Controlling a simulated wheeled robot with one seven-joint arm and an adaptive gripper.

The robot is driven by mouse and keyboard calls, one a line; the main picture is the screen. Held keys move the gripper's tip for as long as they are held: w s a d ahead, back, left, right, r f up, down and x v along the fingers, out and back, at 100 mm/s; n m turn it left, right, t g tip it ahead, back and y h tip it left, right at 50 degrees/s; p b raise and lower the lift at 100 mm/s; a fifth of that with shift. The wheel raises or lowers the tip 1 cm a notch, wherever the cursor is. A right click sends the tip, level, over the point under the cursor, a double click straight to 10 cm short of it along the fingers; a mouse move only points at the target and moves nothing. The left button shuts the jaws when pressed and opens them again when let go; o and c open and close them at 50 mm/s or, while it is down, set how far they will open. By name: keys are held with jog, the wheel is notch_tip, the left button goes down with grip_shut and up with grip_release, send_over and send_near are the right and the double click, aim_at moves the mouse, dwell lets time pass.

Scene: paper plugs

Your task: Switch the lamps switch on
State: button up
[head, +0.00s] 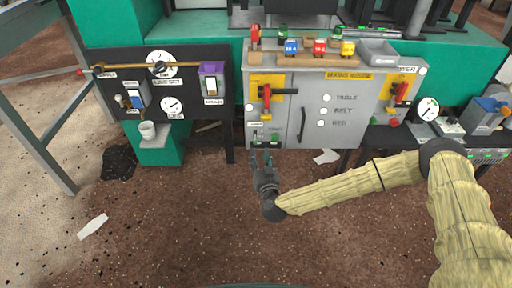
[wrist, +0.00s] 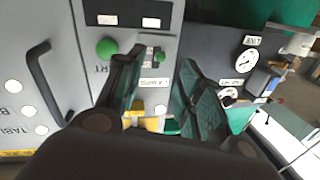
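The lamps switch (head: 260,135) is a small plate low on the left side of the grey cabinet, under a white label. In the wrist view the switch plate (wrist: 159,57) has small green parts, beside an upside-down LAMPS label (wrist: 153,83). My gripper (head: 262,157) is just below and in front of the switch, pointing at the cabinet. In the wrist view its fingers (wrist: 160,62) are apart with nothing between them, and the switch shows beyond their tips.
A green button (wrist: 107,47) is close beside the switch. The grey cabinet (head: 345,128) also has a black door handle (head: 301,124) and a red-handled lever (head: 266,93) on yellow. A dark gauge panel (head: 190,112) stands to the left. The brown floor in front is mostly clear.

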jog(key=w+a+b, duration=0.1)
jog(key=w, duration=0.5)
jog(key=shift+w+a, duration=0.2)
jog(key=shift+w, duration=0.05)
grip_shut()
